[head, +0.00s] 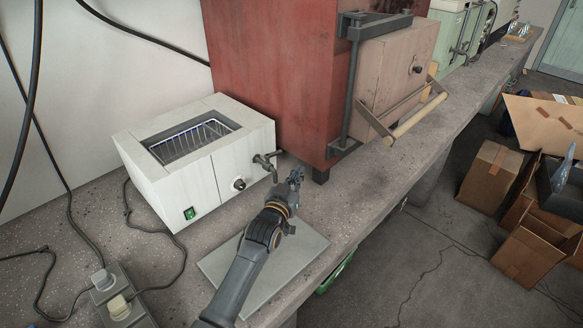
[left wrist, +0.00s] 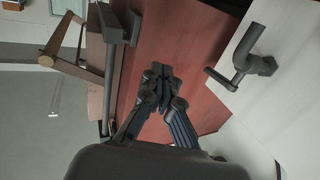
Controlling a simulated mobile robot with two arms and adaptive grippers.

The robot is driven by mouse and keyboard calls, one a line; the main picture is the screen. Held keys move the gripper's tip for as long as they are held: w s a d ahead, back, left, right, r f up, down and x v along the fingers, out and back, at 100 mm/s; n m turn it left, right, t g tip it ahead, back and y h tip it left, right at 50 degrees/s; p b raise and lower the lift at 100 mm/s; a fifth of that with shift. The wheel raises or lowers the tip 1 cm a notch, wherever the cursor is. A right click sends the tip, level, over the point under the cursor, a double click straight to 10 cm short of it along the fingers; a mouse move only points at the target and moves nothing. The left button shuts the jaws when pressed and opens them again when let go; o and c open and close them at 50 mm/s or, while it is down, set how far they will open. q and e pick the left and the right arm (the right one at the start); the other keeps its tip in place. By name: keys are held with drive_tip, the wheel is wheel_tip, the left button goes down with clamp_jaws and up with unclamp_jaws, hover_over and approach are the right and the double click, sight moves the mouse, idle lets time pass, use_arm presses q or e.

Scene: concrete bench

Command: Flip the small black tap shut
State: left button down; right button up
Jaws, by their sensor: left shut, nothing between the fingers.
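The small black tap (head: 266,161) sticks out of the right side of the white water bath (head: 197,165). In the left wrist view the tap (left wrist: 243,60) is at the upper right, with a thin lever reaching out toward the left. My left gripper (head: 297,174) is just right of the tap in the head view, apart from it. In the left wrist view its fingertips (left wrist: 158,72) are together and empty, left of the lever with a gap between. My right gripper is not in view.
A red furnace (head: 268,75) with a pale door and wooden-handled bar stands behind the gripper. A grey slab (head: 290,257) lies on the bench below my arm. A power strip (head: 113,296) and cables are at the lower left. Cardboard boxes (head: 492,170) stand on the floor.

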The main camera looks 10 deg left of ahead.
use_arm(q)
drive_tip(key=s+d, duration=0.3)
drive_tip(key=s, duration=0.1)
drive_tip(key=shift+s+d, duration=0.3)
drive_tip(key=shift+d, duration=0.1)
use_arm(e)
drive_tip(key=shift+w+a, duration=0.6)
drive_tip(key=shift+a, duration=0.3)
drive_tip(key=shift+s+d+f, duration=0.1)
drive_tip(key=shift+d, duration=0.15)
